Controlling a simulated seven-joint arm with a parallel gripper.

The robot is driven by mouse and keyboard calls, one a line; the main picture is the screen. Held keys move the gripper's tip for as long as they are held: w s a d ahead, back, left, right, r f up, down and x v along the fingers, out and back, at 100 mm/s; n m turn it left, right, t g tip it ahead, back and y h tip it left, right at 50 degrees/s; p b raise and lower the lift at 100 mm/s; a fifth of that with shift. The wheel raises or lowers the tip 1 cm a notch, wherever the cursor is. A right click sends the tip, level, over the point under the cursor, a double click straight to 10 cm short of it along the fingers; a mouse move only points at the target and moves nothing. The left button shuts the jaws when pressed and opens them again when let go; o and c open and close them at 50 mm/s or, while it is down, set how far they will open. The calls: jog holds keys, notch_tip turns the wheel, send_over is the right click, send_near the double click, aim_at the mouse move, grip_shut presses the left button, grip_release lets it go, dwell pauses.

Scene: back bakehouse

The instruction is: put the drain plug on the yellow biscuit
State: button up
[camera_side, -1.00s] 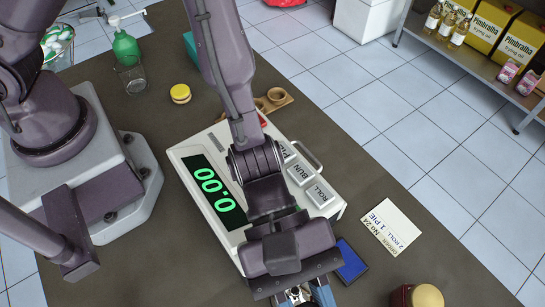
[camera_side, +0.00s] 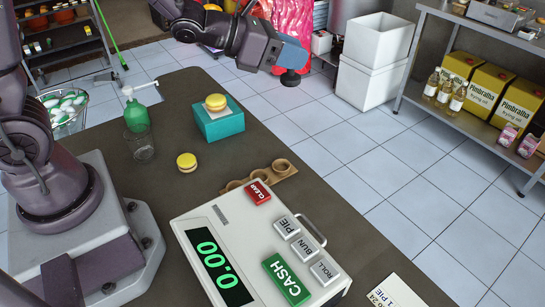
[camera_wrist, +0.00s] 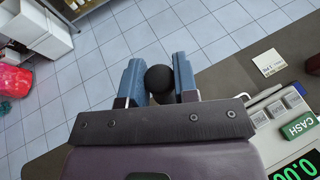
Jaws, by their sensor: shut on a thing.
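My gripper (camera_side: 291,64) is at the top middle of the side view, raised and shut on a dark round thing, seemingly the drain plug (camera_side: 290,78). In the wrist view the plug (camera_wrist: 159,79) shows as a black ball between the blue fingers (camera_wrist: 158,82). Two yellow sandwich biscuits show in the side view. One biscuit (camera_side: 187,162) lies on the table; the other biscuit (camera_side: 215,102) sits on a teal block (camera_side: 219,124). My gripper is above and right of both in the picture, apart from them.
A cash register (camera_side: 255,245) stands at the front. A wooden holder with round cups (camera_side: 259,177) lies behind it. A clear glass (camera_side: 139,146) and a green pump bottle (camera_side: 137,114) stand left of the biscuits. The dark table (camera_side: 330,195) is bare right of the holder.

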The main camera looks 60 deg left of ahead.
jog(key=a+r+y, duration=0.1)
jog(key=a+r, duration=0.3)
jog(key=r, duration=0.4)
jog(key=s+d+f+m+g+h, duration=0.4)
jog(key=s+m+g, duration=0.2)
jog(key=m+g, duration=0.3)
jog(key=s+d+f+m+g+h, duration=0.3)
jog(key=s+f+m+g+h, duration=0.2)
jog(key=m+g, duration=0.4)
jog(key=s+a+f+m+g+y, duration=0.2)
jog(key=s+a+m+g+y, duration=0.55)
jog(key=m+y, duration=0.85)
jog(key=w+a+r+m+t+y, duration=0.1)
jog(key=a+r+m+t+y, duration=0.95)
jog(key=a+m+t, duration=0.35)
jog(key=m+g, duration=0.1)
send_over(186, 159)
notch_tip(186, 159, down, 22)
jog(key=shift+f, duration=4.35)
